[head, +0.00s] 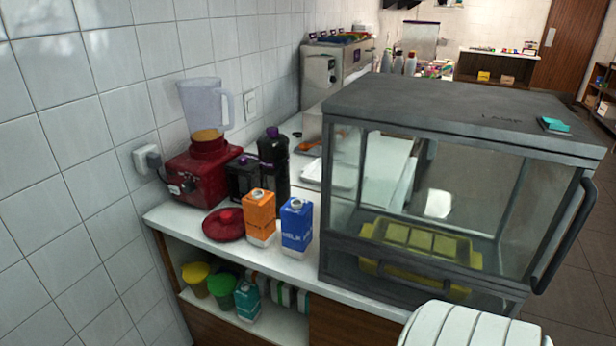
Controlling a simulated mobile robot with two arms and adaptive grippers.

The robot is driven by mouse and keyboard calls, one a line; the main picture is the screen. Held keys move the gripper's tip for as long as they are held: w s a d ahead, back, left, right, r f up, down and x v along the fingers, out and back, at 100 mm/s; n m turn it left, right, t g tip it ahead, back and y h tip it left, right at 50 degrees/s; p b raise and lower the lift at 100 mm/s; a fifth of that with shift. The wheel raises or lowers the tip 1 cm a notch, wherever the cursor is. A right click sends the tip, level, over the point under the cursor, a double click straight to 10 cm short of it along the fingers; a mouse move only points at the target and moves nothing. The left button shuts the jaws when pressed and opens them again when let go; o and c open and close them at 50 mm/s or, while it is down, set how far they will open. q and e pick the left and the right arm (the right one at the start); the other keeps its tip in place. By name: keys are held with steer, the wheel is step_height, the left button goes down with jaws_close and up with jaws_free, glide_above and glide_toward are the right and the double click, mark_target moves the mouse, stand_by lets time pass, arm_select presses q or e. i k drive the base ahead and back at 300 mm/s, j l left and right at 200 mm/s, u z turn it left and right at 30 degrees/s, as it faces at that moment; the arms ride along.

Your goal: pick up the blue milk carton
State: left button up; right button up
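The blue milk carton (296,228) stands upright on the white counter (170,214), near its front edge in the head view. An orange carton (260,219) stands close beside it on the left. The glass-sided case is just to its right, with a small gap. Dark bottles stand behind it. The front and top of the blue carton are in plain view. Neither of my grippers is in view.
A red blender (201,172) and a dark red lid (222,225) are at the left by the wall. A glass display case (345,92) with a dark top fills the right. A shelf below holds several cups and a teal carton (247,299). A white ribbed object (465,328) is at the bottom right.

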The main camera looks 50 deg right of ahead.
mark_target(296, 214)
steer(key=j+z, duration=0.1)
steer(key=z, duration=0.7)
steer(key=j+z, duration=0.1)
steer(key=z, duration=0.7)
steer(key=k+j, duration=0.05)
steer(key=k, duration=0.05)
